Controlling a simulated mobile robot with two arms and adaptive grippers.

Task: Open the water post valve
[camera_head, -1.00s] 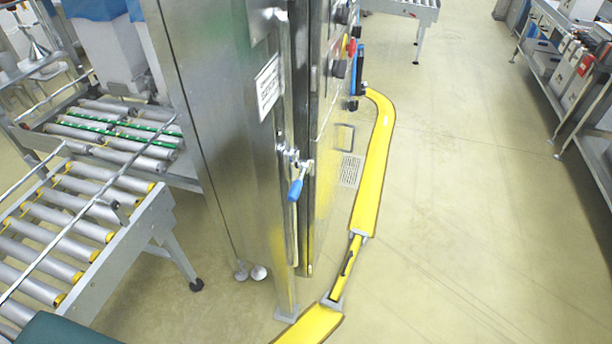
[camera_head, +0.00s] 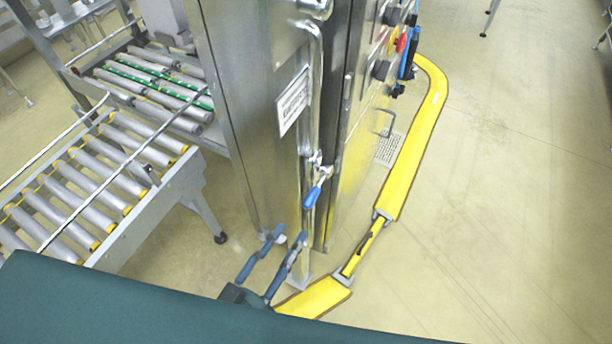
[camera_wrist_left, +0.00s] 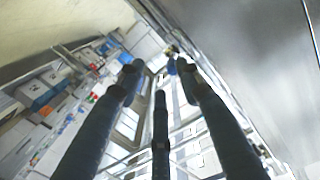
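The water post valve (camera_head: 320,172) is a small metal valve with a blue lever handle (camera_head: 312,198), on a thin vertical pipe at the cabinet's edge. The handle hangs down and slightly left. My left gripper (camera_head: 290,235) is open and empty, below and left of the handle and apart from it. In the left wrist view its dark fingers (camera_wrist_left: 158,70) are spread. My right gripper is not in view.
A steel cabinet (camera_head: 250,120) stands behind the pipe, with knobs and a red button (camera_head: 401,42) on its side. Roller conveyors (camera_head: 100,180) are at the left. A yellow floor cable cover (camera_head: 415,150) curves past the post. Open floor lies at the right.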

